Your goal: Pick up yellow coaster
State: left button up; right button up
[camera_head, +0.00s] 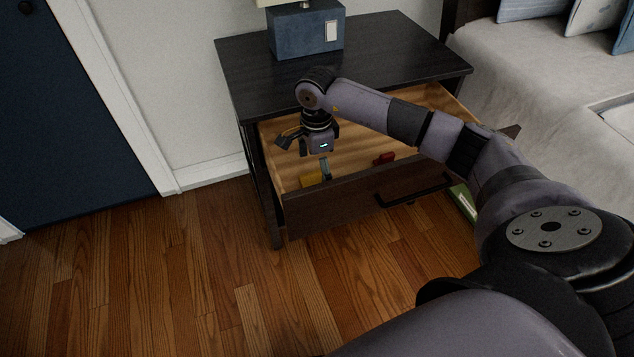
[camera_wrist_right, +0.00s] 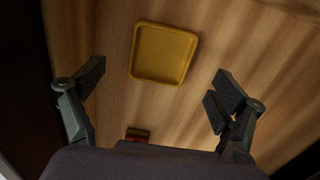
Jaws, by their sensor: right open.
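The yellow coaster (camera_head: 311,180) lies flat on the wooden bottom of the open drawer, near its front left corner in the head view. In the right wrist view, the coaster (camera_wrist_right: 163,53) is a rounded square with a raised rim, fully visible above the space between the fingers. My right gripper (camera_head: 308,152) is over the left part of the drawer, pointing down, above and apart from the coaster. In the wrist view, the right gripper (camera_wrist_right: 158,88) has its fingers wide apart with nothing between them. My left gripper does not show.
The drawer front (camera_head: 340,205) belongs to a dark nightstand (camera_head: 400,45) bearing a blue lamp base (camera_head: 305,32). A small red object (camera_head: 384,158) lies in the drawer. A green-edged item (camera_head: 463,203) is at the drawer's right. A bed (camera_head: 560,80) stands at right; the wooden floor in front is clear.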

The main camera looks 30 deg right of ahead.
aim_at(317, 179)
notch_tip(317, 179, down, 4)
jog(key=shift+d+f+b, duration=0.1)
jog(key=shift+f+b, duration=0.1)
jog(key=shift+b, duration=0.3)
jog(key=shift+f, duration=0.4)
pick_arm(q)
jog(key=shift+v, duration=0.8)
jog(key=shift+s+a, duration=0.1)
pick_arm(e)
jog(key=shift+c, duration=0.2)
jog(key=c, duration=1.2)
